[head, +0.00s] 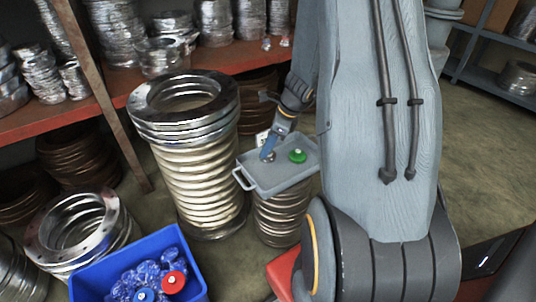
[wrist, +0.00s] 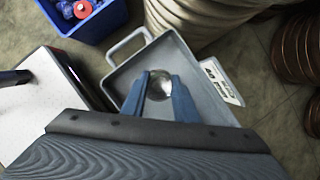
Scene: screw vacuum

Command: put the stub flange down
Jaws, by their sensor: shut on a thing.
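The stub flange (wrist: 160,84) is a small shiny metal round piece between the two blue fingers of my gripper (wrist: 160,92). My gripper is shut on it, over the inside of a grey tray (wrist: 178,55). In the head view, my gripper (head: 268,154) is low over the left part of the tray (head: 268,185), and the flange is a small pale spot at the fingertips. I cannot tell whether the flange touches the tray floor.
A green round piece with a white top (head: 297,155) sits in the tray's right part. The tray rests on a coil stack (head: 280,215). A tall ribbed bellows (head: 195,165) stands beside it. A blue bin (head: 180,245) holds blue and red pieces.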

